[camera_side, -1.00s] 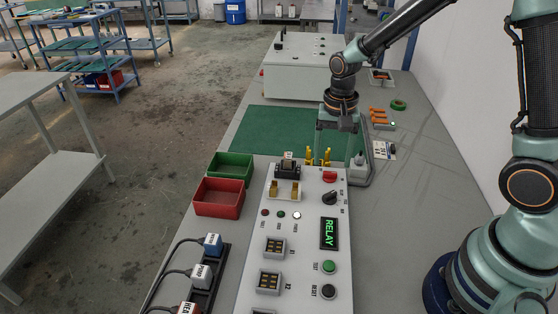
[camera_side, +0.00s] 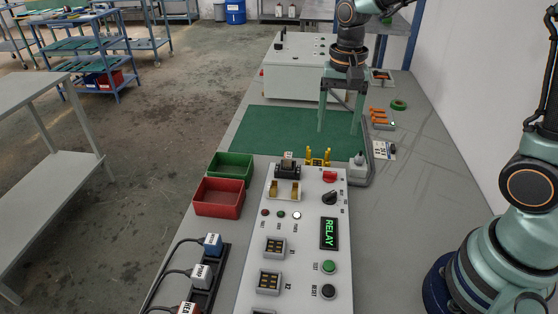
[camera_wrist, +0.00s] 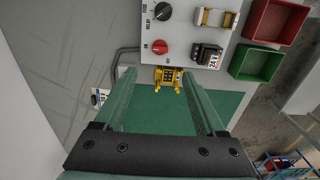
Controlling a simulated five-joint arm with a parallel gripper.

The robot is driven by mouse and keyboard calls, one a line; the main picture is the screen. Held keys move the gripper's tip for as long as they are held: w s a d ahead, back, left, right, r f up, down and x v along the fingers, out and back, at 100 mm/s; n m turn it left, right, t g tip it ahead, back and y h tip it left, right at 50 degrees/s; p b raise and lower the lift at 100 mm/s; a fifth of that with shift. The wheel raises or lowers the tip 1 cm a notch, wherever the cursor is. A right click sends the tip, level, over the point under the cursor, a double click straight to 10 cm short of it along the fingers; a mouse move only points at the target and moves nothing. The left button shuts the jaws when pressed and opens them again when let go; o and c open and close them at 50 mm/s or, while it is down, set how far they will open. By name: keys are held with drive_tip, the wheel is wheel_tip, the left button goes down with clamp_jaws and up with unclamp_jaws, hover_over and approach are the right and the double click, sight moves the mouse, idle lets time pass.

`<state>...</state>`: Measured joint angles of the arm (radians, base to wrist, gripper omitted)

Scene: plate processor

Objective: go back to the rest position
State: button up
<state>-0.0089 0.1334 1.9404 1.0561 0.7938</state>
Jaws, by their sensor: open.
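My gripper (camera_side: 340,128) hangs over the green mat (camera_side: 270,130) in the side view, fingers pointing down. Its two green fingers are apart with nothing between them. In the wrist view my gripper (camera_wrist: 165,115) is also open and empty, with the mat (camera_wrist: 160,112) below. A yellow fixture (camera_side: 318,157) stands at the far end of the panel (camera_side: 310,245), apart from the fingers. The yellow fixture also shows beyond the fingertips in the wrist view (camera_wrist: 168,77).
A green bin (camera_side: 230,166) and a red bin (camera_side: 218,198) stand left of the panel. A white box (camera_side: 300,75) stands behind the mat. Orange items (camera_side: 379,117) and green tape (camera_side: 398,104) lie at right. The right side of the bench is mostly clear.

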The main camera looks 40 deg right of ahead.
drive_tip(key=s+r+n+t, duration=0.5)
drive_tip(key=s+r+n, duration=0.2)
drive_tip(key=s+n, duration=0.2)
drive_tip(key=shift+d, duration=0.15)
drive_tip(key=shift+s+r, duration=0.1)
drive_tip(key=shift+r, duration=0.05)
